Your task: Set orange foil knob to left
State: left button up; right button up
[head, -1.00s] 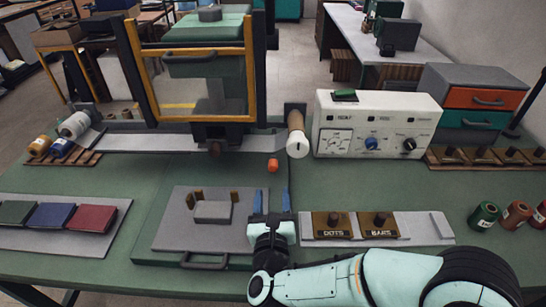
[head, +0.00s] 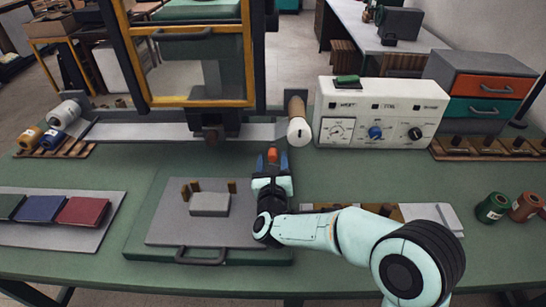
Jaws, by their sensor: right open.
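The small orange knob (head: 272,155) sits on the green press table, below the foil roll (head: 299,131). Which way it is turned cannot be made out. My right gripper (head: 272,163) reaches in from the right with its blue fingertips spread. The fingertips point away from me and lie just short of the knob, one on each side of it in the picture. Whether they touch it cannot be told. My left gripper is not in view.
The yellow-framed press guard (head: 190,103) stands behind. A white control box (head: 378,112) with a dial and blue and black knobs is at right. A grey plate (head: 165,225) with a block lies left of my right arm. Coloured books (head: 42,208) lie at far left.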

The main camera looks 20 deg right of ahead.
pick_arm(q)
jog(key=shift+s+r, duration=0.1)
pick_arm(e)
jog(key=shift+x, duration=0.8)
